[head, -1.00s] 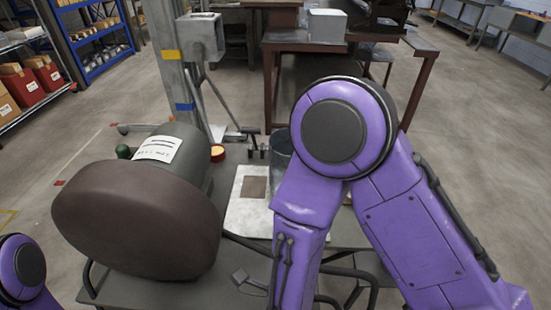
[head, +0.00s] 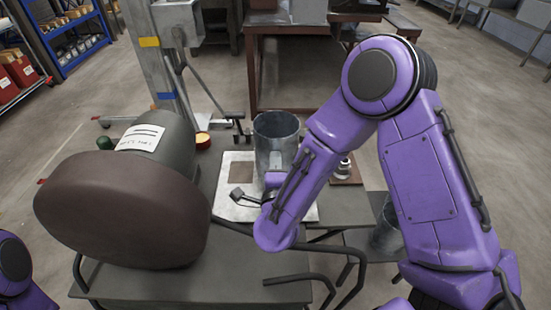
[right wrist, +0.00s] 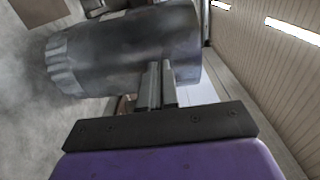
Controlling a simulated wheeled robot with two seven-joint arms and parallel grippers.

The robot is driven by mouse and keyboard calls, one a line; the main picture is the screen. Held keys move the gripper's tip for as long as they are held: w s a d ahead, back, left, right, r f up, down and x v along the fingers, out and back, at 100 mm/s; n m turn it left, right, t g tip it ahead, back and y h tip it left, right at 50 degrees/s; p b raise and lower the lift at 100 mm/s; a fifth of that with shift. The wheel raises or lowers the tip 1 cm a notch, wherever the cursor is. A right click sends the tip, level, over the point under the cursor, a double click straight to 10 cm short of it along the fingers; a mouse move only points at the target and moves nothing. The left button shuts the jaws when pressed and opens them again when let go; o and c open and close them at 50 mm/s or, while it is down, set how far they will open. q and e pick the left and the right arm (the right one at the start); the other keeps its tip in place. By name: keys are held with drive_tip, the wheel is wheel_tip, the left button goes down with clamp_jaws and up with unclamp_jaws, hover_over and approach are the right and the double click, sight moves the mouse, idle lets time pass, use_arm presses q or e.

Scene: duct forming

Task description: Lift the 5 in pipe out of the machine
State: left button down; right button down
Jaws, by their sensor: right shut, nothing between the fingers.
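A grey metal pipe (head: 275,140) stands upright at the middle of the head view, open end up. My right forearm hides part of its lower right side. In the right wrist view the pipe (right wrist: 120,45) lies across the upper middle of the picture, its crimped end to the left. My right gripper (right wrist: 158,70) is shut and empty, its fingertips overlapping the pipe's lower edge; whether they touch it I cannot tell. The machine (head: 125,205), with a brown rounded front and grey body, is at left, apart from the pipe. My left gripper is out of view.
A white sheet (head: 232,208) lies on the grey table. A small shiny fitting (head: 343,168) sits right of my forearm. Another metal cylinder (head: 385,238) stands lower, at right. A grey post (head: 155,60) rises behind the machine. A dark tube frame (head: 350,265) borders the front.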

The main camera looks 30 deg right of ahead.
drive_tip(key=shift+w, duration=0.1)
drive_tip(key=shift+x, duration=0.85)
drive_tip(key=b+v, duration=0.2)
drive_tip(key=v, duration=1.2)
drive_tip(key=shift+b, duration=0.4)
